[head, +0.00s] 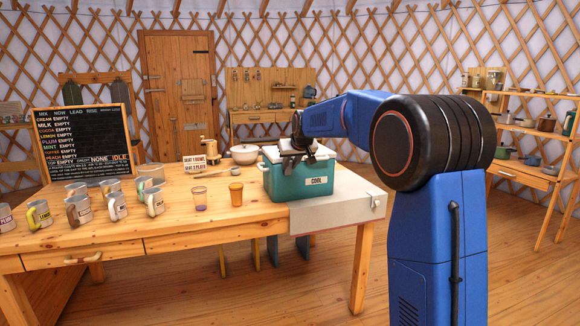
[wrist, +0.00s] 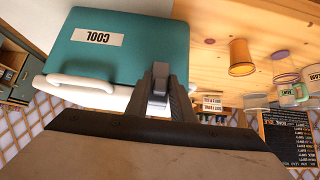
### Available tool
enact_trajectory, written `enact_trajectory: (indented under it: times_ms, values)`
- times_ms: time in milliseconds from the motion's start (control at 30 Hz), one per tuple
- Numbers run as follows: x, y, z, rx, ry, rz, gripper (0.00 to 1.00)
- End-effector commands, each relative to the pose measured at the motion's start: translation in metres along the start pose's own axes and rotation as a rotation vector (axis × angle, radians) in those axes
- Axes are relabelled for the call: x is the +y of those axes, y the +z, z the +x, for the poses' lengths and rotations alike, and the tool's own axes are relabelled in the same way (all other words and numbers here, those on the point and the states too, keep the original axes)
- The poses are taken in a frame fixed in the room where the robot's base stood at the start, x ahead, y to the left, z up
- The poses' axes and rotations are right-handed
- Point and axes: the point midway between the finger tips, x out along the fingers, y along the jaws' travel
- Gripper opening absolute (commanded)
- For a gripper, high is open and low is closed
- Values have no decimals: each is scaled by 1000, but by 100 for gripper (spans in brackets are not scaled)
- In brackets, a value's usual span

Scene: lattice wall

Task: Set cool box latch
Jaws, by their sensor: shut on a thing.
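The cool box (head: 300,183) is a teal box with a white lid and a "COOL" label, standing at the right end of the wooden table. It also shows in the wrist view (wrist: 135,45), where its white lid edge and handle (wrist: 80,86) lie along its side. My gripper (head: 297,148) is at the top of the box. In the wrist view, my gripper (wrist: 159,85) is shut on a small grey latch (wrist: 159,80) at the box's lid edge. The fingers hide most of the latch, so I cannot tell its setting.
An orange cup (head: 236,194) and a purple-rimmed glass (head: 199,200) stand left of the box. Several labelled mugs (head: 78,210) stand at the table's left, before a blackboard (head: 82,140). A white pot (head: 244,154) is behind. A pale cloth (head: 335,205) hangs over the right end.

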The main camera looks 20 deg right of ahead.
Motion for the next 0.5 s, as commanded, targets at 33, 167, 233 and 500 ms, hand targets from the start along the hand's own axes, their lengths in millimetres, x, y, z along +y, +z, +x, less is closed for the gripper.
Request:
enact_trajectory:
  times_ms: [33, 167, 233, 500]
  values:
    - [0, 1, 0, -7, 0, 0, 0]
    - [0, 1, 0, -13, 1, 0, 0]
    - [1, 1, 0, -13, 1, 0, 0]
    - [1, 1, 0, -12, 2, 0, 33]
